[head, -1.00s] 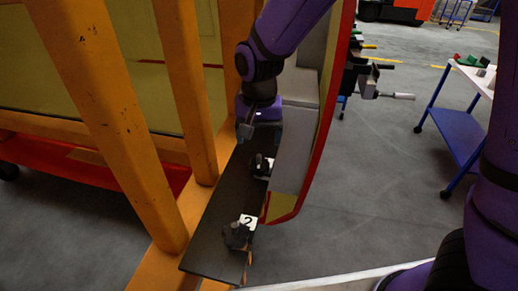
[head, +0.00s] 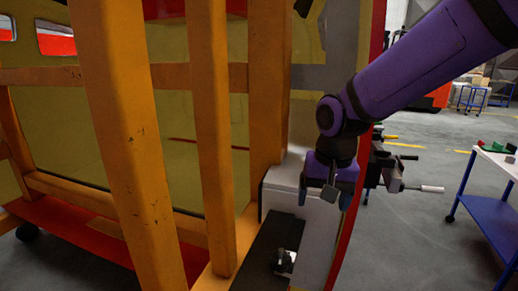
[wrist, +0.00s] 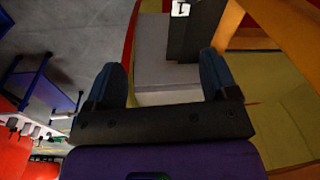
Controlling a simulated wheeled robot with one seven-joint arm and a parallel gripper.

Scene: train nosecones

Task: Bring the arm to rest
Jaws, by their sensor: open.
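My gripper (head: 336,192) hangs from my purple arm in the head view, to the right of the orange frame and above the grey panel. In the wrist view, the two dark fingers of my gripper (wrist: 163,78) stand wide apart with nothing between them. The gripper touches nothing that I can see.
A dark shelf (head: 258,255) with a small black and white fixture (head: 284,261) lies below the gripper. Orange posts (head: 212,130) stand close on the left. A red-edged panel and clamp handles (head: 405,180) are just right of the gripper. A blue cart (head: 487,195) stands farther right on open floor.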

